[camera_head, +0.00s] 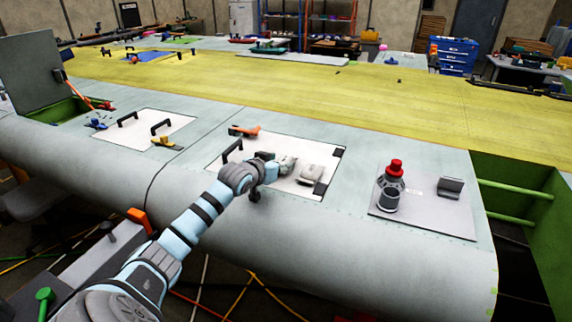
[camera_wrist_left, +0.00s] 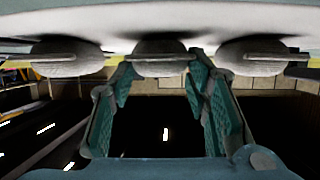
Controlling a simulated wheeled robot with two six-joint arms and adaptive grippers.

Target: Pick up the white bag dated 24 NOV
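Two pale bags, one (camera_head: 286,164) beside my left gripper and one (camera_head: 312,173) further right, lie on a white panel (camera_head: 225,165) on the wing. In the left wrist view three bags hang in a row at the top: left (camera_wrist_left: 66,58), middle (camera_wrist_left: 160,60) and right (camera_wrist_left: 252,57). No date is readable on any bag. My left gripper (camera_head: 268,170) is low over the panel, close to the bags. In the wrist view its fingers (camera_wrist_left: 160,68) are spread, with the middle bag at their tips; contact cannot be told. My right gripper is out of view.
A red-capped bottle (camera_head: 391,187) stands on a grey plate (camera_head: 430,212) at the right. Black handles (camera_head: 232,150) and an orange-handled tool (camera_head: 244,131) are around the white panel. An open green bay (camera_head: 520,190) lies beyond the right edge. The yellow surface (camera_head: 300,92) behind is mostly clear.

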